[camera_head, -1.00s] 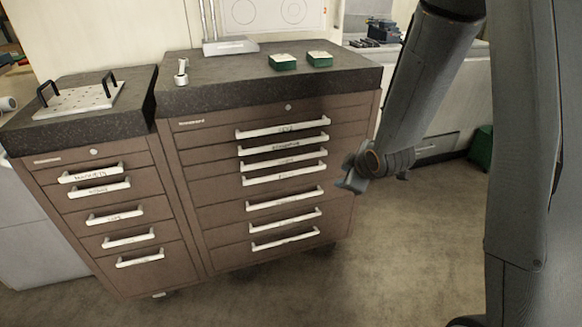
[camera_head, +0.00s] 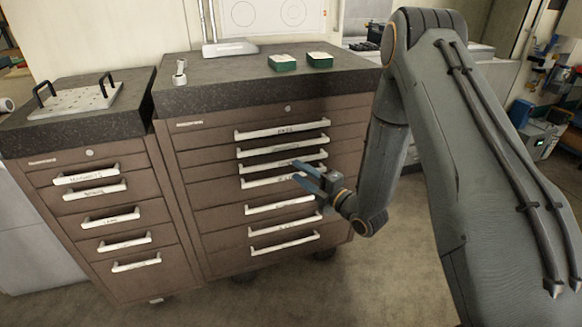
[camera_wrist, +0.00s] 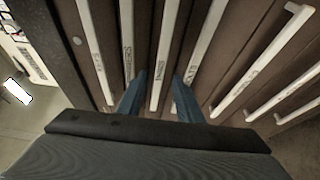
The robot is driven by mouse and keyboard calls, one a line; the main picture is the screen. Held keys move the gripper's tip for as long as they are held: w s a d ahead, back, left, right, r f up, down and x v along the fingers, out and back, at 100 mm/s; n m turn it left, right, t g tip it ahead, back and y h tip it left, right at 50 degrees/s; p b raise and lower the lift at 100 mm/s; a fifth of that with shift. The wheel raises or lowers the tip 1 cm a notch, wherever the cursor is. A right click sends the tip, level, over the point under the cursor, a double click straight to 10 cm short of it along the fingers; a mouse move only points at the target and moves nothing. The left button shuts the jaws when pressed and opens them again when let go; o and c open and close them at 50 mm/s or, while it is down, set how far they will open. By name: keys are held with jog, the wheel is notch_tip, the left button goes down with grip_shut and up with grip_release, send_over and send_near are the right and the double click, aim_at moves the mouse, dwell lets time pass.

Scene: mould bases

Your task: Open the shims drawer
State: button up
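The brown drawer cabinet (camera_head: 180,165) has several drawers with white bar handles, and every drawer looks shut. The handle labels are too small to read surely, so I cannot confirm which drawer is shims. My gripper (camera_head: 298,171) is in front of the right part of the third and fourth handles. In the wrist view my gripper (camera_wrist: 154,82) has its two blue fingers apart. The third handle (camera_wrist: 168,35) runs between their lines, with the second handle (camera_wrist: 127,35) just left and the fourth handle (camera_wrist: 207,35) just right. The gripper holds nothing; I cannot tell whether it touches a handle.
A smaller cabinet (camera_head: 55,180) with several drawers stands at the left. Two green boxes (camera_head: 282,63) and a small metal part (camera_head: 180,72) are on the dark worktop (camera_head: 240,82). The floor (camera_head: 330,290) in front is clear.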

aim_at(286, 164)
jog(key=x, duration=0.5)
jog(key=shift+d, duration=0.1)
jog(key=shift+s, duration=0.1)
grip_shut()
